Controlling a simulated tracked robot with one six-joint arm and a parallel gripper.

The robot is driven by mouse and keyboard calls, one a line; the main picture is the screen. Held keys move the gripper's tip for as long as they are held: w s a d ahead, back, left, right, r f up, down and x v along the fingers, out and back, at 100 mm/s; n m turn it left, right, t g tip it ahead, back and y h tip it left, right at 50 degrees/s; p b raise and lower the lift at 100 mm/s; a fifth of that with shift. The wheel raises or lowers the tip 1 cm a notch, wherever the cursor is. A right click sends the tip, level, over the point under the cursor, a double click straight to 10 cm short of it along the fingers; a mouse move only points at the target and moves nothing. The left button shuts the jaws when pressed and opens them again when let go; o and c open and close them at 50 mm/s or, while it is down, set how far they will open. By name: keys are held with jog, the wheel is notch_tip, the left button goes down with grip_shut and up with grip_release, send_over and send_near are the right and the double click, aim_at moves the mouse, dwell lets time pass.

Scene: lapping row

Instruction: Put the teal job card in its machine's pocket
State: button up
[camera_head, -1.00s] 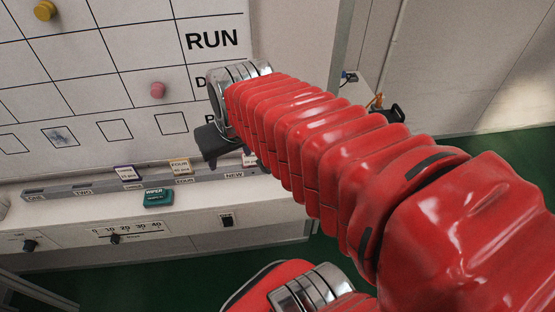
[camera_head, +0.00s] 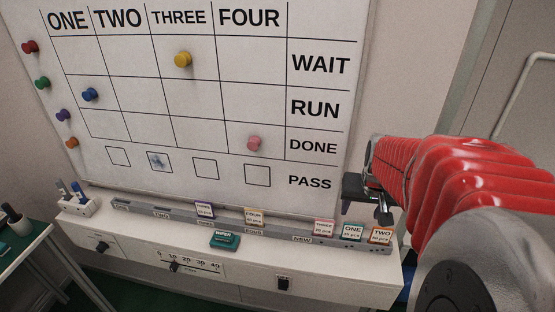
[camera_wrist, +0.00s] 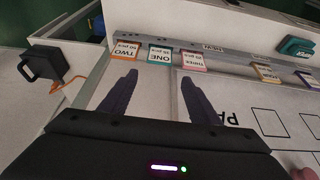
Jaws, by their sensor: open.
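The teal job card (camera_head: 352,231), marked ONE, stands upright in the NEW section at the right of the grey rail (camera_head: 277,235). It sits between a pink-edged THREE card and an orange-edged TWO card. In the wrist view the teal card (camera_wrist: 160,54) shows upside down, just beyond my fingertips and between their lines. The rail's leftmost pocket (camera_head: 125,206) looks empty; its label is too small to read now. My gripper (camera_head: 382,211) is open and empty, at the board's lower right, above the right end of the rail; it also shows in the wrist view (camera_wrist: 158,85).
A purple-edged THREE card (camera_head: 204,211) and a yellow-orange FOUR card (camera_head: 253,217) stand in the rail. A teal wiper (camera_head: 225,240) lies on the ledge in front. The whiteboard (camera_head: 320,185) with magnets rises behind. A pen holder (camera_head: 78,206) stands at the left end.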

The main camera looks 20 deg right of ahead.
aim_at(354, 225)
jog(key=shift+x, duration=4.25)
jog(key=shift+x, duration=2.6)
jog(key=shift+c, duration=0.3)
jog(key=c, duration=0.7)
